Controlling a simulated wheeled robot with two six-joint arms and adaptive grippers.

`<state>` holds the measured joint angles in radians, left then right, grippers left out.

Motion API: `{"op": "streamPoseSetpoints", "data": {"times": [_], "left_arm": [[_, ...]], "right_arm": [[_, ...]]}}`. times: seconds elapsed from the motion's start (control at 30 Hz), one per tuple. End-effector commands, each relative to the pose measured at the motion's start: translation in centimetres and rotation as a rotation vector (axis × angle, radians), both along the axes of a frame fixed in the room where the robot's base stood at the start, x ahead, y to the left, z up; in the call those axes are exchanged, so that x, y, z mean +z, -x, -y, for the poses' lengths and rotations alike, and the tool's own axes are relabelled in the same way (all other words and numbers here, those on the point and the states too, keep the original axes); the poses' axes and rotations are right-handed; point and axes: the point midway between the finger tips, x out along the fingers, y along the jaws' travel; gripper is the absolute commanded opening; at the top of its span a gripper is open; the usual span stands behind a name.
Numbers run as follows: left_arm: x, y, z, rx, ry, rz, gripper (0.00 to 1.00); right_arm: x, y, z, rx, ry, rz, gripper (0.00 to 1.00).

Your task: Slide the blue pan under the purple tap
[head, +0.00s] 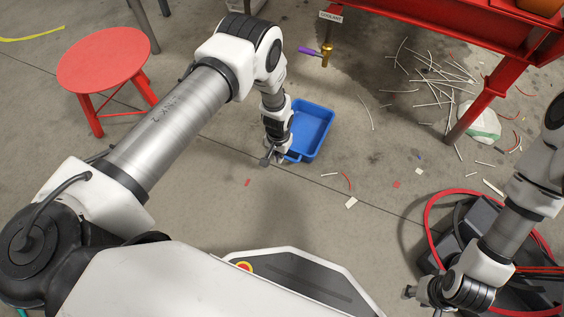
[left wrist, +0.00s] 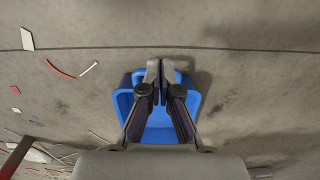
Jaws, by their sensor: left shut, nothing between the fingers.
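The blue pan (head: 314,128) sits on the concrete floor near the middle of the head view, in front of the red skid frame. The purple tap (head: 309,51) with its brass body hangs from the frame above and beyond the pan. My left gripper (head: 268,161) points down at the pan's near left side and is shut and empty. In the left wrist view the shut fingers (left wrist: 160,68) overlap the blue pan (left wrist: 128,100) at its rim. I cannot tell whether they touch it. My right gripper (head: 424,292) is at the lower right; its finger gap is unclear.
A red stool (head: 104,58) stands at upper left. The red frame leg (head: 478,109), scattered white strips and a pale bag (head: 480,121) are at the right. A dark crate with a red hose (head: 430,215) is near my right arm. Floor between pan and tap is clear.

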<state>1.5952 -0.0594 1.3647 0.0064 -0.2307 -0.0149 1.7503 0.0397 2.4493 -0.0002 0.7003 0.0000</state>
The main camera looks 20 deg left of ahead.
Motion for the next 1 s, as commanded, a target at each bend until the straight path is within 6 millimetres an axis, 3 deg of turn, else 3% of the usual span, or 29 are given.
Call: {"op": "streamPoseSetpoints", "data": {"times": [0.17,0.53,0.7,1.0], "left_arm": [[-2.7,0.1,0.0,-0.001,0.000,-0.001,0.00],[-10.9,0.1,0.0,0.000,0.000,-0.001,0.00],[-10.5,-3.0,0.3,0.000,0.000,0.004,0.00],[-9.9,-4.0,0.3,-0.001,0.000,0.000,0.00]], "right_arm": [[-1.6,0.1,0.0,0.000,0.000,-0.001,0.40],[-6.2,0.0,0.1,-0.004,0.000,0.001,0.40],[-7.9,-0.1,0.1,-0.008,0.001,0.004,0.40],[-8.1,-0.2,0.1,-0.010,0.001,0.006,0.40]]}}
